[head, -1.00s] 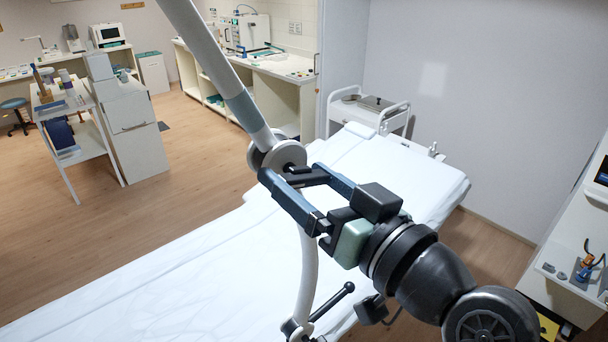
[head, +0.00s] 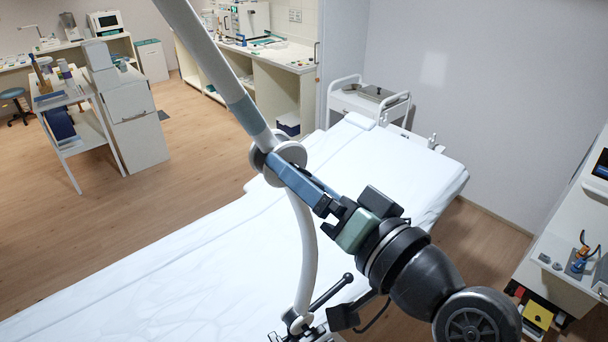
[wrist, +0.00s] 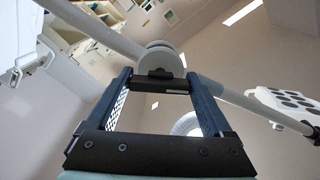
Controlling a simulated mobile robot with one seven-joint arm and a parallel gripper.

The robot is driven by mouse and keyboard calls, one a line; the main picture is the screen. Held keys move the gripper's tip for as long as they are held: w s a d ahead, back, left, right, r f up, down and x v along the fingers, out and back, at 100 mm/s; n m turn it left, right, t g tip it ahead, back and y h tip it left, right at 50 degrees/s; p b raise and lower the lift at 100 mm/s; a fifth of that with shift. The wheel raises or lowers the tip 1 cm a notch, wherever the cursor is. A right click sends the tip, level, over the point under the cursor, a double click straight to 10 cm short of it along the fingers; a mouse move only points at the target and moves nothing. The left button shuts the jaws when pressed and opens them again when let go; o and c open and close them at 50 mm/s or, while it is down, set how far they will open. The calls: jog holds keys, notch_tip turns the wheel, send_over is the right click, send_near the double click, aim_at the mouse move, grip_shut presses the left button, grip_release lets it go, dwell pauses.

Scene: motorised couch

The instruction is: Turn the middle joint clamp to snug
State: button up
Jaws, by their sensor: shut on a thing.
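The middle joint (head: 292,151) is a pale round hub between the upper tube (head: 218,78) with its teal band and the curved lower tube (head: 306,240). In the wrist view the joint hub (wrist: 163,58) shows straight ahead. Its dark clamp (wrist: 160,74) lies between my fingertips, with a dark bar just below it. My gripper (head: 274,162) reaches up to the joint from the lower right and is shut on the clamp. In the wrist view my gripper (wrist: 159,82) has a finger at each side of it. In the head view the fingers hide the clamp.
The couch (head: 215,275) with a white cover lies beneath the jointed arm. A black lever (head: 331,291) sticks out at the lower joint. A white trolley (head: 368,103) stands behind the couch. A counter (head: 575,245) is at the right.

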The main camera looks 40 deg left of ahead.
jog(key=shift+r, duration=0.1)
jog(key=o, duration=1.1)
jog(key=shift+o, duration=0.2)
jog(key=shift+d, duration=0.1)
jog(key=shift+d+b, duration=0.3)
jog(key=s+d+b, duration=0.2)
jog(key=d+b, duration=0.3)
jog(key=d, duration=0.7)
